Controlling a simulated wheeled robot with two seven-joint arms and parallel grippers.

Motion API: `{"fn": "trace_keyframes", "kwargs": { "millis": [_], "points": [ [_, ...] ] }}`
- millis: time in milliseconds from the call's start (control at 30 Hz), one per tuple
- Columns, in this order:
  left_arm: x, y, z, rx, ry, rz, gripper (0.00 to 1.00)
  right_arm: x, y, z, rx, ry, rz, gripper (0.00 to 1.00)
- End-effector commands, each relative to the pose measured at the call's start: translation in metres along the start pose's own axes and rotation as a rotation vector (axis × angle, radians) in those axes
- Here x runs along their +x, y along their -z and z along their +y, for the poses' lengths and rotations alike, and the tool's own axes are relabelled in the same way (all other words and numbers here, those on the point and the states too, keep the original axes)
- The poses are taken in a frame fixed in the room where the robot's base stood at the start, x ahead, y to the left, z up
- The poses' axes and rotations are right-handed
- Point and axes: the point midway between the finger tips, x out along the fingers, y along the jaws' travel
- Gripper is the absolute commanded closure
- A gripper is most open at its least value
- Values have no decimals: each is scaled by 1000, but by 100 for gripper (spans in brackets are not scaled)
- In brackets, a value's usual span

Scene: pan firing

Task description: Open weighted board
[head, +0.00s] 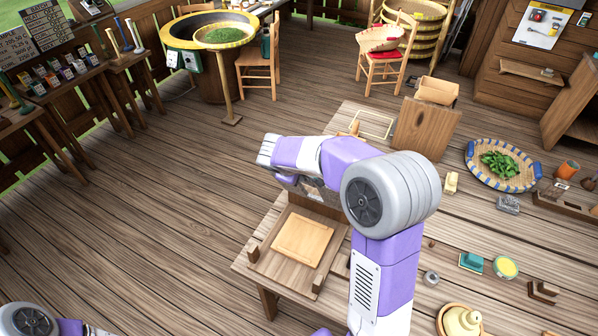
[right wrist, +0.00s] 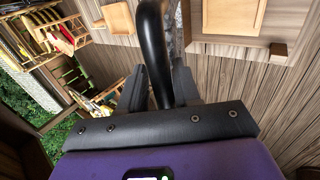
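A light wooden board (head: 303,236) lies flat in a brown wooden frame on the low bench; I cannot tell whether it is the weighted board. A pale board also shows at the top of the right wrist view (right wrist: 233,15). My right gripper (head: 312,187) is just above the far edge of this frame, partly hidden by my arm. In the right wrist view, a black curved bar (right wrist: 153,40) runs down between the dark fingers (right wrist: 159,88), with no clear gap on either side. What the bar joins is hidden. My left gripper is out of view; only part of that arm shows at lower left.
A brown upright panel (head: 426,128) and a small open box (head: 437,91) stand beyond my right arm. The plank floor to the left of the bench is clear.

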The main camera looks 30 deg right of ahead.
Motion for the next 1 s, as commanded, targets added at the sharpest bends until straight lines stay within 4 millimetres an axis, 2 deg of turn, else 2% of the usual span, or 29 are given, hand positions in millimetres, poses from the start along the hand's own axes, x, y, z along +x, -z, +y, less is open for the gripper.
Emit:
{"fn": "trace_keyframes", "kwargs": {
  "millis": [367, 467, 800, 1000],
  "points": [
    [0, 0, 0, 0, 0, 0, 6, 2, -2, -4, 1, 9, -9, 56],
    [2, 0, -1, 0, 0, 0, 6, -8, -1, -4, 2, 7, -5, 56],
    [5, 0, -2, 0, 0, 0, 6, -64, 0, -2, 2, 2, 2, 56],
    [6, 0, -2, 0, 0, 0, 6, -78, 0, -3, 2, 2, 0, 56]
  ]
}}
